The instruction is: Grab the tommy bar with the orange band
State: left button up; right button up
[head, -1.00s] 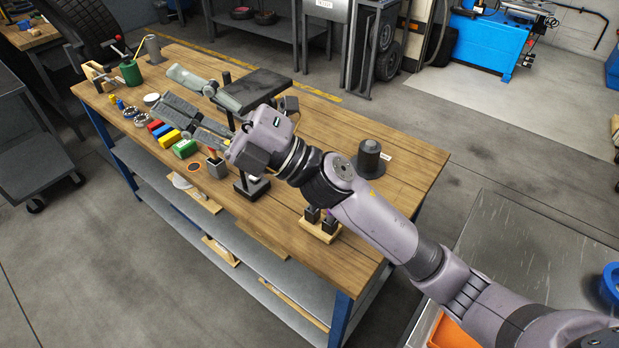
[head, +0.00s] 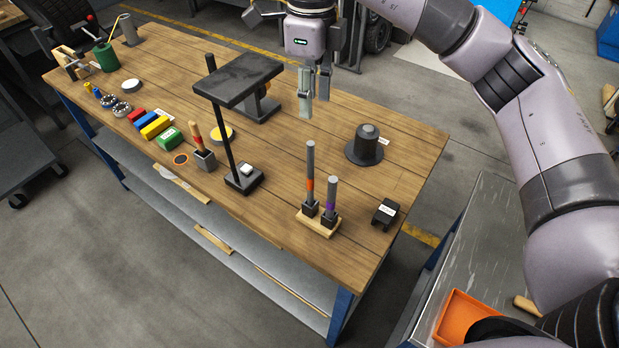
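The tommy bar with the orange band (head: 310,168) is a grey rod standing upright in a dark socket of a small wooden stand (head: 320,227) near the bench's front edge. A similar bar with a purple band (head: 332,197) stands beside it on the right. My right gripper (head: 314,108) points down above the bench, behind and above the orange-banded bar and apart from it. Its two fingers show apart with nothing between them, seen at an angle. My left gripper is not in view.
A black raised platform on a post (head: 238,80) stands left of the bars. A dark spool-like part (head: 366,145) and a small black block (head: 385,214) lie to the right. A socket with a red-banded handle (head: 201,150) is further left. Bare wood (head: 270,215) lies left of the stand.

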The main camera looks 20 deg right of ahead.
jog(key=p, duration=0.2)
send_near(311, 161)
jog(key=f, duration=0.2)
jog(key=w+f, duration=0.1)
jog(key=f, duration=0.2)
jog(key=shift+d+f, duration=0.1)
jog(key=shift+f, duration=0.05)
jog(key=f+p, duration=0.1)
jog(key=f, duration=0.1)
jog(key=f+p, duration=0.2)
jog(key=shift+s+f, duration=0.2)
jog(key=shift+f, duration=0.5)
jog(key=shift+c, duration=0.2)
grip_shut()
jog(key=shift+w+r, duration=0.1)
